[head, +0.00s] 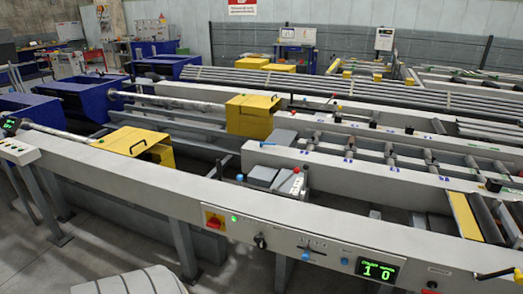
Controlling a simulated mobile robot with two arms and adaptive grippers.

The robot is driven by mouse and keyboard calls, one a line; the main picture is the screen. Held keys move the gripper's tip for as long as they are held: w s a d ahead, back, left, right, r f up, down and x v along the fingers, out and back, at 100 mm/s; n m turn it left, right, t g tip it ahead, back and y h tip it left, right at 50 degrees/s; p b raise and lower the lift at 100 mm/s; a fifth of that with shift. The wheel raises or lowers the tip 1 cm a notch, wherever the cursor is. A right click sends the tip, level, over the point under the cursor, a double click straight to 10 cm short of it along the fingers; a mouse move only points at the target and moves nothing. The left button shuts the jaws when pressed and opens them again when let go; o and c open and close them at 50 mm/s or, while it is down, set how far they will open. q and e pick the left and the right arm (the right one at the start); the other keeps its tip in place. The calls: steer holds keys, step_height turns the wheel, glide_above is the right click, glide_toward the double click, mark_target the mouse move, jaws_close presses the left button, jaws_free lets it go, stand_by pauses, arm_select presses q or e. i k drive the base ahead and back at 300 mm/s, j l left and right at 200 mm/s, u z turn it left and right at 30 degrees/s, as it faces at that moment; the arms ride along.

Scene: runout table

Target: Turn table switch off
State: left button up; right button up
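A long grey runout table (130,188) runs across the front, with controls on its front face. A red rotary switch on a yellow plate (214,221) sits left on that face, with a lit green lamp (234,218) beside it. A black knob switch (260,241) is further right. I cannot tell from its label which one is the table switch; the print is too small. A display (378,268) glows green and reads 1 0. Neither of my grippers is in view.
A blue button (345,261) and a red button (432,284) are also on the front face. A yellow guard box (130,141) stands behind the table at left. Bare floor (55,268) shows at the lower left.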

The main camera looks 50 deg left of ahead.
mark_target(214, 223)
steer(key=k+u, duration=0.2)
steer(key=u, duration=1.85)
